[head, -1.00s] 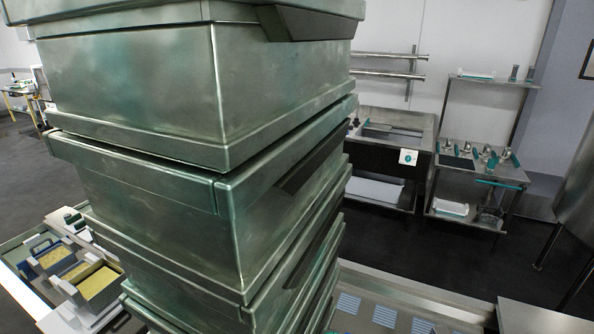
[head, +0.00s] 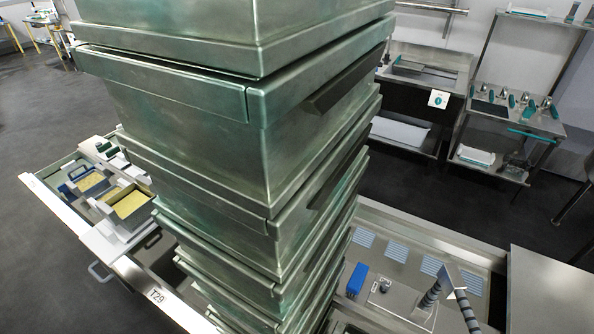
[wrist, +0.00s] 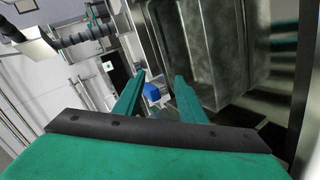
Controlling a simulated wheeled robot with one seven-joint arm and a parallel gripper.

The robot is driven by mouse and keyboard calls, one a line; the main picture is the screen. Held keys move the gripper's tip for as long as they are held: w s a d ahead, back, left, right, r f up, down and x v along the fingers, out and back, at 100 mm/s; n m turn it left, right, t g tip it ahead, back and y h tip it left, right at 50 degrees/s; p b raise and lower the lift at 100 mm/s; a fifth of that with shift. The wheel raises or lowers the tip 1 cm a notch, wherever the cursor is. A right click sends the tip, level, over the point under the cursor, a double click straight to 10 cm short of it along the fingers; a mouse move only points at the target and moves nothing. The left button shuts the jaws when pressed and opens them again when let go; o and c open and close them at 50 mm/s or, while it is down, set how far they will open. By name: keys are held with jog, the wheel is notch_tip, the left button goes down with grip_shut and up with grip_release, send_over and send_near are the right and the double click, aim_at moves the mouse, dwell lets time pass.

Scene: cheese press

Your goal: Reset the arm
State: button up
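My gripper (wrist: 160,78) shows in the wrist view with two green fingers apart and nothing between their tips. A stack of large metal boxes (wrist: 205,45) stands close beside the right finger, and I cannot tell whether they touch. The same stack (head: 190,120) fills the middle of the head view, with dark handles on its right side. A small blue object (wrist: 153,92) is seen beyond the gap between the fingers. A blue block (head: 357,280) is on the bench right of the stack in the head view. My gripper is not seen in the head view.
A long metal bench (head: 405,225) runs behind and beside the stack. Moulds with yellow contents (head: 130,204) sit on its left part. A sink (head: 425,68) and a shelf rack (head: 515,115) stand at the back right. The dark floor (head: 60,115) is open at the left.

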jog(key=s+a+r+m+t+y, duration=0.1)
jog(key=s+a+r+t+y, duration=0.2)
jog(key=a, duration=0.4)
jog(key=s+a+r+y, duration=0.1)
jog(key=s+a+y, duration=0.2)
jog(key=s+a, duration=0.35)
jog(key=s+a+r+m+t+y, duration=0.2)
jog(key=s+a+r+m, duration=0.2)
jog(key=r, duration=0.6)
jog(key=shift+s+a+r+t, duration=0.15)
jog(key=shift+s+a+t, duration=0.35)
jog(key=shift+s, duration=0.6)
jog(key=shift+a, duration=0.1)
jog(key=shift+c, duration=0.2)
jog(key=shift+c, duration=0.5)
jog(key=shift+w, duration=0.15)
